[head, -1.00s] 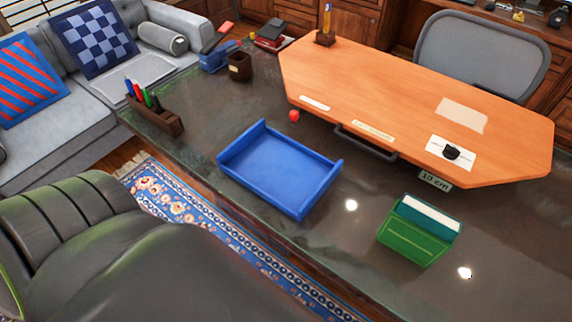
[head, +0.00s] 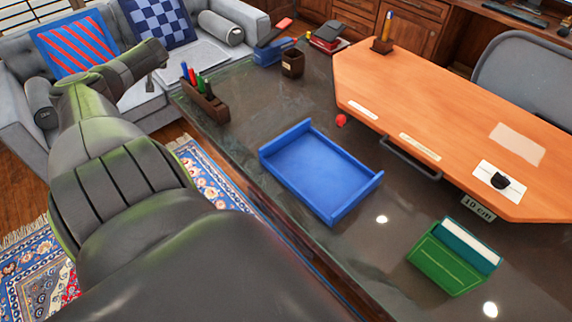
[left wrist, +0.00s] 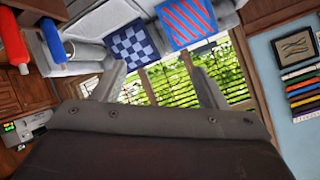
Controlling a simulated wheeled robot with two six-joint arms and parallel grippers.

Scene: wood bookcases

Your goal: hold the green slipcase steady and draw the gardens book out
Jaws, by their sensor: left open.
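The green slipcase (head: 447,262) stands on the dark stone desk top at the lower right of the head view. A book with a teal cover and a pale edge (head: 470,243) sits in it, its upper part showing above the slipcase. No title is readable, so I cannot tell whether it is the gardens book. My left arm is raised at the left of the head view, far from the slipcase. My left gripper (left wrist: 155,88) is open and empty in the left wrist view, facing the sofa and window. My right gripper is not in view.
A blue tray (head: 318,172) lies empty left of the slipcase. A wooden board (head: 455,110) with a handle and a "10 cm" tag lies behind. A pen holder (head: 205,103), a brown cup (head: 292,64) and a small red ball (head: 341,120) stand on the desk (head: 250,125).

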